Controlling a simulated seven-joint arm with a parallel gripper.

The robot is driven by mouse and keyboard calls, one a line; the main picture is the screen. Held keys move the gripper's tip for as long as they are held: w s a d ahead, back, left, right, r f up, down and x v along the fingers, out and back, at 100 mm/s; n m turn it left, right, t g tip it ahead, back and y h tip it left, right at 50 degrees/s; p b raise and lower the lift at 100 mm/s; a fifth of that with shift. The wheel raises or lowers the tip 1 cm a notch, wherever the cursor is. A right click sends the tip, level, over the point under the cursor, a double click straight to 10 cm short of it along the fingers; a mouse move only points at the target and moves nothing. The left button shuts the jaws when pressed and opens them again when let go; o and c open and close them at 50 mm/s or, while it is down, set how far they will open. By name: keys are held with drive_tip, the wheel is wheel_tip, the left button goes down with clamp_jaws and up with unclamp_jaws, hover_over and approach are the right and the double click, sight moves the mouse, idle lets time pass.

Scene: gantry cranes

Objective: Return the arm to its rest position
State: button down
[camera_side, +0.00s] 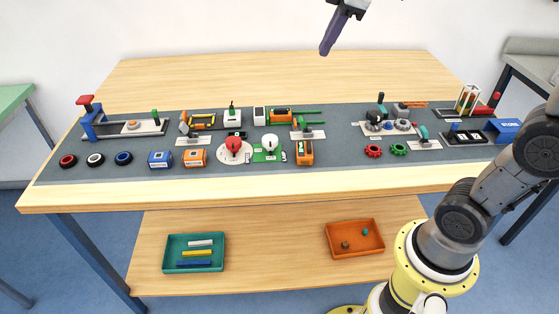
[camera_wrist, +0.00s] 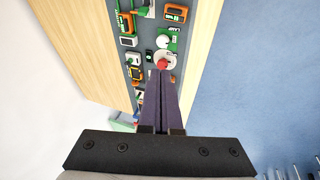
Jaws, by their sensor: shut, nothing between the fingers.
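My gripper (camera_side: 327,46) is at the top of the side view, high above the back part of the wooden table (camera_side: 250,75). Its dark purple fingers point down and are shut with nothing between them. In the wrist view my gripper (camera_wrist: 158,75) shows its two fingers closed together, over a black plate. Below the fingertips, well apart from them, lie the red knob (camera_wrist: 164,63) and the white knob (camera_wrist: 163,44). Part of my arm is out of frame in the side view.
A grey mat (camera_side: 340,150) carries a blue press (camera_side: 90,122), blue and orange boxes, red and green gears (camera_side: 373,151) and a blue store (camera_side: 505,130). A teal tray (camera_side: 170,262) and an orange tray (camera_side: 345,252) sit on the lower shelf. The air around my gripper is clear.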

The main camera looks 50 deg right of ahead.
drive_tip(key=s+a+f+m, duration=0.2)
drive_tip(key=s+f+m, duration=0.2)
drive_tip(key=s, duration=0.5)
drive_tip(key=s+a+f+m, duration=0.1)
drive_tip(key=s+f+m, duration=0.3)
drive_tip(key=s+f, duration=0.3)
drive_tip(key=shift+s+a+f+m+t+y, duration=0.3)
drive_tip(key=shift+s+a+f+t, duration=0.1)
drive_tip(key=shift+s, duration=0.5)
